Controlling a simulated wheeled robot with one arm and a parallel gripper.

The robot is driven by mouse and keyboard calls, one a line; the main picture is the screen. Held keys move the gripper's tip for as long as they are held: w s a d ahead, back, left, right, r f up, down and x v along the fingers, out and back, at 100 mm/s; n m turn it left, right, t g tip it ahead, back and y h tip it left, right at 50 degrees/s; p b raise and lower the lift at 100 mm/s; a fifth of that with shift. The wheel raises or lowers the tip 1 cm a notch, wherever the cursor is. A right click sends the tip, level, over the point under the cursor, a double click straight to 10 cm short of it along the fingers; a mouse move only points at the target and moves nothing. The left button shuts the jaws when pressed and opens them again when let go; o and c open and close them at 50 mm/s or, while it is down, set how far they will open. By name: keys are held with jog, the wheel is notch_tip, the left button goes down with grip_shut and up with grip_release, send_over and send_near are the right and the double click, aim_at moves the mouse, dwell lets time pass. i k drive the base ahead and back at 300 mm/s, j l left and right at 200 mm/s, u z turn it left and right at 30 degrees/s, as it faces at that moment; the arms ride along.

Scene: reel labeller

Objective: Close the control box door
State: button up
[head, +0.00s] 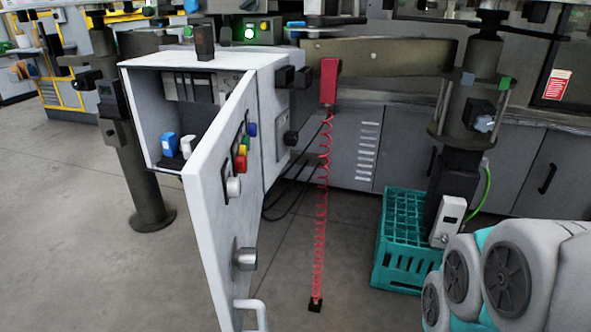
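The control box (268,104) is a light grey cabinet on the machine, left of centre in the head view. Its door (228,222) stands wide open and swings out toward me. The door's outer face carries several coloured buttons, a round knob (244,258) and a white bar handle (252,312) at its lower end, partly cut off by the frame edge. The open inside shows grey modules (190,87) and blue and white parts (177,146). My arm shows at the lower right, well apart from the door. My gripper is not in view.
A teal crate (384,268) stands on the floor right of centre. A red coiled cable (320,215) hangs to the floor between door and crate. A dark post (150,190) stands left of the box. The floor at left is clear.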

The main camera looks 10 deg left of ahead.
aim_at(223, 225)
jog(key=u, duration=1.15)
